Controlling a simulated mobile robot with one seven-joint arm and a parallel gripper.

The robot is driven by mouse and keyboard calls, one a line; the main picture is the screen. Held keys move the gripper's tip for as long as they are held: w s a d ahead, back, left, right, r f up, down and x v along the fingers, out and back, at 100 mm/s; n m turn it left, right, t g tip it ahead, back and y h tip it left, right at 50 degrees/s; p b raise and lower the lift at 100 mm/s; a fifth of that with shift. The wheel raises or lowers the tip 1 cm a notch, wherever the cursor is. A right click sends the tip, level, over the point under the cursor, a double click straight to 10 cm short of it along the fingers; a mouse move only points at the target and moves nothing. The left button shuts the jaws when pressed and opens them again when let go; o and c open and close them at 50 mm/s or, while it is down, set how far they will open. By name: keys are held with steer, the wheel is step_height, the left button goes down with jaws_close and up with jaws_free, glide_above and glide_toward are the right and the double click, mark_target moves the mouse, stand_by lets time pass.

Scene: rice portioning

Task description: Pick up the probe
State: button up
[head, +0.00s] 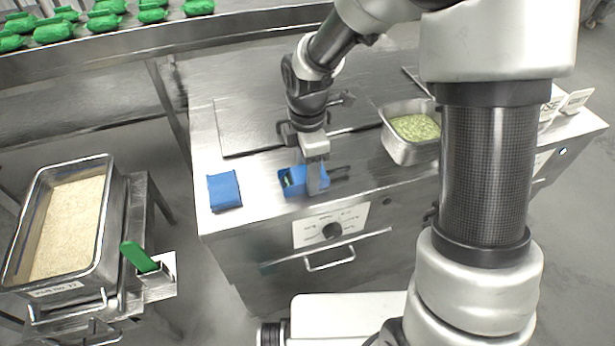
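My gripper (316,180) points down at the blue holder (293,184) near the front edge of the steel counter. Its fingers hide part of the holder, and I cannot tell whether they touch it. A small dark piece (340,173) sticks out to the right of the fingers; it may be part of the probe, but it is too small to be sure. The probe is not clearly visible otherwise. The fingers overlap in this view, so I cannot see whether they are open or shut on something.
A folded blue cloth (225,190) lies left of the holder. A steel pan of pale green food (404,151) stands to the right. A rice bin (107,222) and a green-handled tool (138,257) are at lower left. Green packs (53,32) line the back conveyor.

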steer(key=c, duration=0.7)
steer(key=shift+o, duration=0.2)
steer(key=shift+r, duration=0.1)
step_height(320, 180, up, 16)
steer(key=p, duration=0.7)
